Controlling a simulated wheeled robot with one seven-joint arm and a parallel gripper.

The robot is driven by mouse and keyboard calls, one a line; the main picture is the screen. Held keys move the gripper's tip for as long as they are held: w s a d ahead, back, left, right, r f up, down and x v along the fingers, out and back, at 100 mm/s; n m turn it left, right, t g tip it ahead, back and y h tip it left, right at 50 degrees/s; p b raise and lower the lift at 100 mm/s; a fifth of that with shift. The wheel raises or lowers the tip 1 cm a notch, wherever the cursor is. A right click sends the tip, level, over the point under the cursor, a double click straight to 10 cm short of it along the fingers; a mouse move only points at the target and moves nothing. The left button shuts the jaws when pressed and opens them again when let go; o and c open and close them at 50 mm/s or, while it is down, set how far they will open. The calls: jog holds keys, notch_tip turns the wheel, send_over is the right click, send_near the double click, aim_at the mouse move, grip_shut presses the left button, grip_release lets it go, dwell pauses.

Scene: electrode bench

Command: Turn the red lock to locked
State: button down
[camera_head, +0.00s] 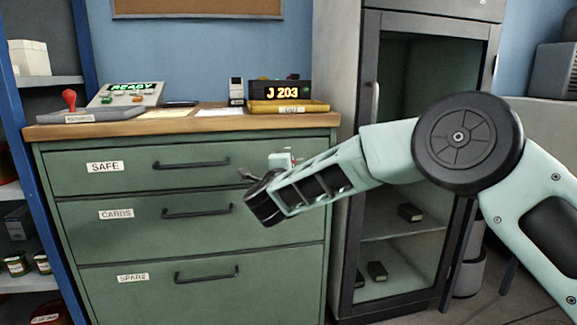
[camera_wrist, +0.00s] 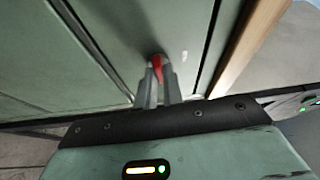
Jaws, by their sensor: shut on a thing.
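The red lock (camera_wrist: 157,64) shows in the wrist view as a small red lever on the green cabinet front, between the two grey fingers of my gripper (camera_wrist: 159,90). The fingers are shut on it. The lever points roughly along the fingers, and its turn position cannot be read. In the head view my gripper (camera_head: 247,176) reaches the right part of the top drawer (camera_head: 130,181), labelled SAFE.
The CARDS drawer (camera_head: 117,230) and SPARE drawer (camera_head: 133,294) are below, closed, with dark bar handles. A red-handled device (camera_head: 70,100), a READY console (camera_head: 127,94) and a yellow OUT tray (camera_head: 288,107) stand on the wooden top. A glass-fronted cabinet (camera_head: 374,155) stands close on the right.

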jog(key=c, duration=1.5)
grip_release()
jog(key=s+p, duration=0.1)
jog(key=s, duration=0.4)
jog(key=s+a+p, duration=0.1)
jog(key=s, duration=0.5)
jog(key=s+a+p, duration=0.1)
jog(key=s, duration=0.5)
jog(key=shift+s+f, duration=0.15)
jog(key=shift+f, duration=0.15)
jog(key=shift+o, duration=0.2)
